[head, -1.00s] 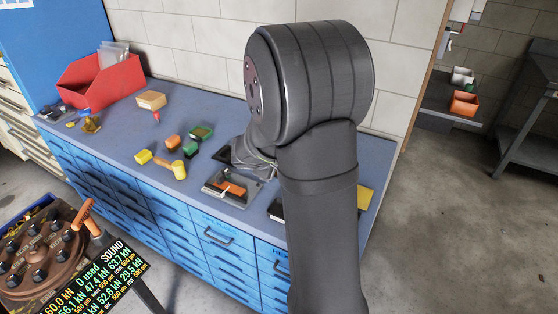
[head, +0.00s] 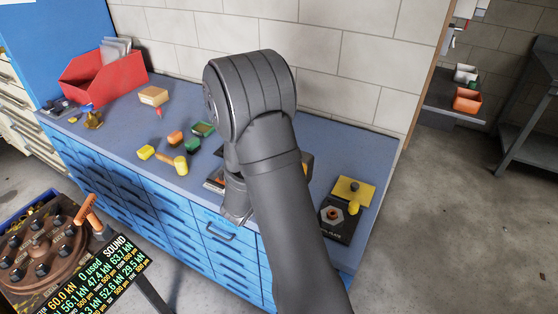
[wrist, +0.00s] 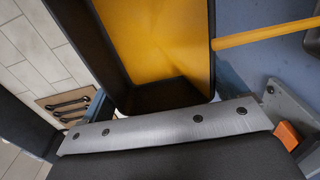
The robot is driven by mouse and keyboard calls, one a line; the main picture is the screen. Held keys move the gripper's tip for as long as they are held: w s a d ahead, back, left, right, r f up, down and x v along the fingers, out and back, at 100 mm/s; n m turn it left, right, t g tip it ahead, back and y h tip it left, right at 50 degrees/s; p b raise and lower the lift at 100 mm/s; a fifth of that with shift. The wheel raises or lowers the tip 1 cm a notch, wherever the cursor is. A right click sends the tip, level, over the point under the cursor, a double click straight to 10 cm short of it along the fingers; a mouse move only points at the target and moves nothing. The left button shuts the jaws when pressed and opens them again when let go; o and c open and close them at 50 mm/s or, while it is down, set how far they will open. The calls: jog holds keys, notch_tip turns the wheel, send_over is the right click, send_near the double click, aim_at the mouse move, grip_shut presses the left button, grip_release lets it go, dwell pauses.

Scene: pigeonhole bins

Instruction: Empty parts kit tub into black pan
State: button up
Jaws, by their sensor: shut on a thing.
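In the wrist view a dark-walled tub (wrist: 92,48) with a yellow inner face fills the upper middle, close against the grey edge of my gripper (wrist: 165,125). My gripper is shut on this tub, which looks like the parts kit tub; the fingertips are hard to make out. No loose parts show in the visible part of it. In the head view my arm hides the gripper and most of what it holds; a small dark and orange edge (head: 307,164) shows right of the arm. I cannot single out the black pan with certainty.
A black box-like item (head: 338,222) with a yellow plate (head: 352,190) stands at the bench's right end. A red bin (head: 103,80) is at the back left. Small blocks, a yellow cylinder (head: 181,165) and a green block (head: 192,145) lie mid-bench. A wall stands behind.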

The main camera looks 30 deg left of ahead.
jog(key=t, duration=0.2)
jog(key=s+t, duration=0.1)
jog(key=t, duration=0.1)
jog(key=shift+s, duration=0.1)
jog(key=shift+s+t, duration=0.25)
jog(key=shift+t, duration=0.5)
jog(key=shift+s+t, duration=0.25)
jog(key=shift+t, duration=0.5)
jog(key=shift+r, duration=0.1)
jog(key=shift+w, duration=0.1)
dwell(0.8)
